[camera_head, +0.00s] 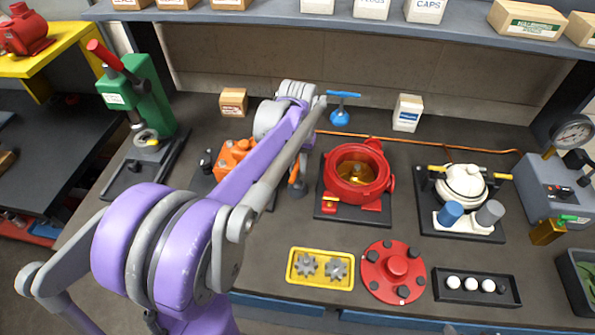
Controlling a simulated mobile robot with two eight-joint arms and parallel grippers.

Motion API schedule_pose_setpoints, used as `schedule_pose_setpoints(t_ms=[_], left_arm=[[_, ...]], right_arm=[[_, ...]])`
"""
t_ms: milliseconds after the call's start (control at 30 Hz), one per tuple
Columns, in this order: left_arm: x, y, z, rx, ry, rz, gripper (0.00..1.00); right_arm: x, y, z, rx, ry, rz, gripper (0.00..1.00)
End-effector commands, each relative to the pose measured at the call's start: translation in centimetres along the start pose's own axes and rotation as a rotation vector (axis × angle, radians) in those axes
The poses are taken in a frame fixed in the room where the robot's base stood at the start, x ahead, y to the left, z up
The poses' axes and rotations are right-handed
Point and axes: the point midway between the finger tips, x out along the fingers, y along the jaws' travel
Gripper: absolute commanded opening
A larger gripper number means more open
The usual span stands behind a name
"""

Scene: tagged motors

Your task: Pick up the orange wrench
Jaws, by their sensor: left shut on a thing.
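My left arm, purple and grey, reaches in from the lower left across the bench. My left gripper (297,186) is low beside the red pump housing, mostly hidden behind my own forearm. It is shut on a small orange piece (293,172), which looks like part of the orange wrench. The rest of the wrench is hidden by the arm, so its full shape and whether it touches the bench cannot be told. My right gripper is not in view.
The red pump housing (357,173) stands just right of the gripper, an orange motor (233,156) to its left. A blue T-handle (340,117) is behind. A yellow gear tray (320,269) and red flange (393,272) lie in front. A shelf (390,28) overhangs the back.

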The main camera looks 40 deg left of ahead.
Motion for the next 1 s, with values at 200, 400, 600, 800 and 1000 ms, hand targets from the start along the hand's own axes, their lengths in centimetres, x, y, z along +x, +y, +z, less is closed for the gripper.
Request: schedule_pose_setpoints(t_ms=[200, 400, 600, 800, 1000], left_arm=[[0.0, 0.0, 0.0, 0.000, 0.000, 0.000, 0.00], [-0.4, 0.0, 0.0, 0.000, 0.000, 0.000, 0.00], [-2.5, 0.0, 0.0, 0.000, 0.000, 0.000, 0.00], [-5.9, 0.0, 0.0, -0.001, 0.001, 0.000, 0.00], [-9.0, 0.0, 0.0, -0.001, 0.000, 0.000, 0.00]], right_arm=[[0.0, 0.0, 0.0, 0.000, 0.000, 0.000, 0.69], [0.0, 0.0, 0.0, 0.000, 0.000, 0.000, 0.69], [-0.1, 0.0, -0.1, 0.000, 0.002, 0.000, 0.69], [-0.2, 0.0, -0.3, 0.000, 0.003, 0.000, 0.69], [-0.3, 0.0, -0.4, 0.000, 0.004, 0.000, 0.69]])
